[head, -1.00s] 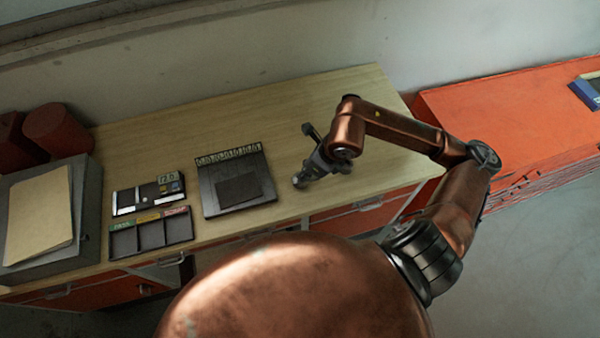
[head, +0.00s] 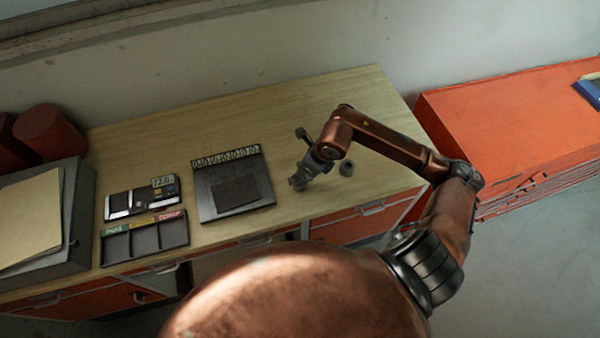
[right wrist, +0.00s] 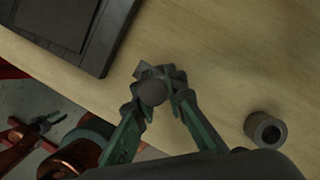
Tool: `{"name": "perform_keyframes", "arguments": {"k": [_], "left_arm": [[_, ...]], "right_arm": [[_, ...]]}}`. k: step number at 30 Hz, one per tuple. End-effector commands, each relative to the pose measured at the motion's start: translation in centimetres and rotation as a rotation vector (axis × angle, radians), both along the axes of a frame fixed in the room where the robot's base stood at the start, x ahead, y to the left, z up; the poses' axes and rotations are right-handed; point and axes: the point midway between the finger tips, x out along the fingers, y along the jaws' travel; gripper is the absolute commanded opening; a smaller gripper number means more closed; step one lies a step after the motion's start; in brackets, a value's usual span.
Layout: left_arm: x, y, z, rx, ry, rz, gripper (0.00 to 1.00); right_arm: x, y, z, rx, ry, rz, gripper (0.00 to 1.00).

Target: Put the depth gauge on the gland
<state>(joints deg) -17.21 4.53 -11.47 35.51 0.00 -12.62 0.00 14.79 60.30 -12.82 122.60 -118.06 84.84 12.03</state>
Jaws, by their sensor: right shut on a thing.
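My right gripper (head: 300,180) is shut on a small dark grey piece with a round top, which looks like the depth gauge (head: 297,184). In the right wrist view the gauge (right wrist: 152,92) sits between the fingertips (right wrist: 160,88), with a squared grey part at its far side. The bench top lies beneath it; I cannot tell whether it touches. A short grey hollow cylinder, apparently the gland (head: 346,169), stands on the bench to the right of the gripper. Its open top shows in the right wrist view (right wrist: 265,130), apart from the fingers.
A dark plate with a row of labels (head: 207,205) lies left of the gripper. A grey case (head: 85,215) stands at the far left. The back right bench top is clear.

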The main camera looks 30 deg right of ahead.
Motion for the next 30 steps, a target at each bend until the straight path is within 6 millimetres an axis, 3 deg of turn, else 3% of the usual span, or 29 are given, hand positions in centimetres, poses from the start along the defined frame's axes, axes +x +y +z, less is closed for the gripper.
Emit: {"name": "perform_keyframes", "arguments": {"k": [5,6,13,23,30], "left_arm": [[0.0,0.1,-0.4,0.001,0.001,0.000,0.32],[0.0,0.1,-0.3,0.001,0.001,0.000,0.32],[0.0,0.1,-0.2,0.001,0.000,0.000,0.32],[0.0,0.1,0.1,0.001,0.000,0.000,0.32],[0.0,0.1,-0.6,0.001,0.000,0.000,0.32]], "right_arm": [[0.0,0.0,-0.3,0.000,-0.001,0.000,0.00],[0.0,0.0,-0.2,0.000,0.000,0.000,0.13],[0.0,0.0,-0.2,0.000,0.000,0.000,0.29],[0.0,0.0,0.1,0.000,0.000,0.000,0.29],[-1.1,-0.7,3.2,-0.005,-0.004,0.001,0.29]]}}
